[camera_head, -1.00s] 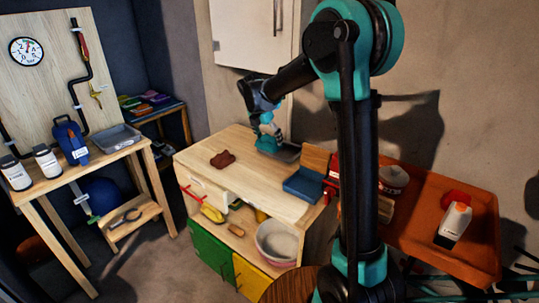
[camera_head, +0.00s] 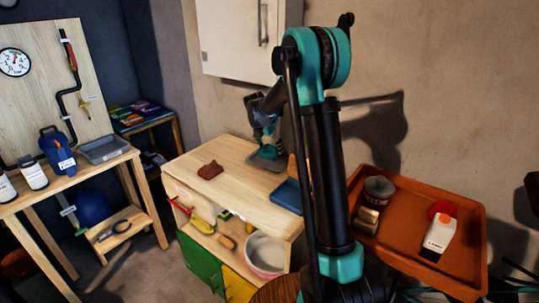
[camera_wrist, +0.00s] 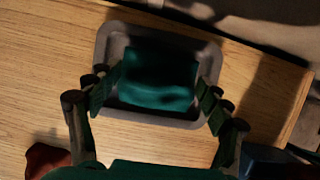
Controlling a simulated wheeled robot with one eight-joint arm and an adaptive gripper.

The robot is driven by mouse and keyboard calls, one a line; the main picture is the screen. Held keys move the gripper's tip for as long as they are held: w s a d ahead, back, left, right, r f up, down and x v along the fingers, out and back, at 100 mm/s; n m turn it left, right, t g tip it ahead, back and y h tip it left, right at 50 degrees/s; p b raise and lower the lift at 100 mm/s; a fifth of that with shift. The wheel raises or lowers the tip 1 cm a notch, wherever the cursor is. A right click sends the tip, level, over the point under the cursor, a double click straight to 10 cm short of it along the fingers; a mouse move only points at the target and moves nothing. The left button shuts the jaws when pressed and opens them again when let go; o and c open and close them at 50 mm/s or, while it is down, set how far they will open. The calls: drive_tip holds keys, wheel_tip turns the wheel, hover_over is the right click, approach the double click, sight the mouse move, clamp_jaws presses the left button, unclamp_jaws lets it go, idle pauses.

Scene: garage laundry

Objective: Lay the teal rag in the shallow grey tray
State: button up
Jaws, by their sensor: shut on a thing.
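The teal rag (camera_wrist: 152,75) is between the two fingers of my gripper (camera_wrist: 158,100) in the wrist view. My gripper is shut on it at its left and right sides. The shallow grey tray (camera_wrist: 104,48) is directly behind the rag in that view, with its rim showing around it. I cannot tell whether the rag touches the tray floor. In the head view my gripper (camera_head: 266,143) is over the tray (camera_head: 262,164) on the wooden bench top, and the arm partly hides both.
A brown-red cloth (camera_head: 210,171) lies left of the tray. A blue box (camera_head: 287,195) is to its right, partly behind my arm. Another grey tray (camera_head: 105,152) stands on the left workbench. An orange cart (camera_head: 405,225) is at the right. The bench's front left is clear.

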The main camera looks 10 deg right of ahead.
sight(269, 150)
drive_tip(key=shift+f, duration=1.65)
drive_tip(key=shift+f, duration=0.1)
drive_tip(key=o, duration=1.3)
drive_tip(key=v, duration=1.2)
